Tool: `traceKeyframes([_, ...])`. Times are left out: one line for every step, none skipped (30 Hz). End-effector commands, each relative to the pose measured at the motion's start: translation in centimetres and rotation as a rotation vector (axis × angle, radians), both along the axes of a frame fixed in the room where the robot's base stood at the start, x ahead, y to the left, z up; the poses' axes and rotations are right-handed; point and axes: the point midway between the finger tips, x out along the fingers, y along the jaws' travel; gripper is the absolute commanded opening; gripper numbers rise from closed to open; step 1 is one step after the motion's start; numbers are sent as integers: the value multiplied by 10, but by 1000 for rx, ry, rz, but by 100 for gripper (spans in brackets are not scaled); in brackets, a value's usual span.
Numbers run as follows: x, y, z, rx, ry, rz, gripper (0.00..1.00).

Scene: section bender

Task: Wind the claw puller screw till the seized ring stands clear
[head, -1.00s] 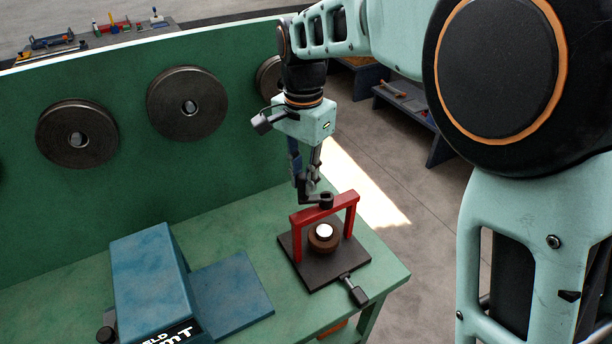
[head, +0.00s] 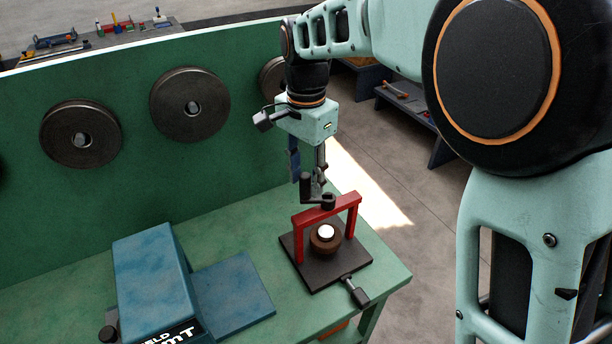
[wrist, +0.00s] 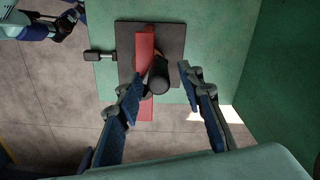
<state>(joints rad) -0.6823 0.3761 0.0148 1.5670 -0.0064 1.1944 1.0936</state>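The claw puller is a red frame (head: 303,238) standing on a dark base plate (head: 326,273). Beneath its crossbar sits a brown ring (head: 324,246) around a post with a bright top (head: 326,231). A black crank with an upright handle (head: 305,190) tops the screw (head: 328,200) on the crossbar. My gripper (head: 310,178) points down over the crank. In the wrist view, my gripper (wrist: 160,75) is open, its fingers spread either side of the crank handle (wrist: 159,80), with a gap visible at the right finger. Whether the left finger touches the handle is unclear.
A blue machine block (head: 150,275) and blue plate (head: 232,290) stand left of the puller on the green bench (head: 265,225). A green wall panel (head: 110,180) carrying dark discs (head: 190,105) rises behind. A small black-handled lever (head: 355,291) juts from the base's front.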

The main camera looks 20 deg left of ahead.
Motion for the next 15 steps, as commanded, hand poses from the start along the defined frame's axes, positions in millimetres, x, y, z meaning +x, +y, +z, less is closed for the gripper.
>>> traceKeyframes([0,0,0,-1,1,0,35])
traceKeyframes([0,0,-1,-1,1,0,35])
traceKeyframes([-1,0,-1,-1,2,0,35])
traceKeyframes([-1,0,0,-1,2,0,35])
traceKeyframes([-1,0,1,-1,2,0,35])
traceKeyframes([0,0,3,-1,2,0,35])
traceKeyframes([0,0,5,-1,1,0,35])
traceKeyframes([0,0,9,0,1,0,35])
traceKeyframes([0,0,14,2,-1,0,35])
traceKeyframes([0,0,19,1,0,0,35])
traceKeyframes([0,0,25,1,-2,0,35])
traceKeyframes([0,1,33,2,-2,0,35])
traceKeyframes([0,1,40,2,-2,0,35])
traceKeyframes([0,1,47,2,-2,0,35])
traceKeyframes([0,1,55,1,-2,0,35])
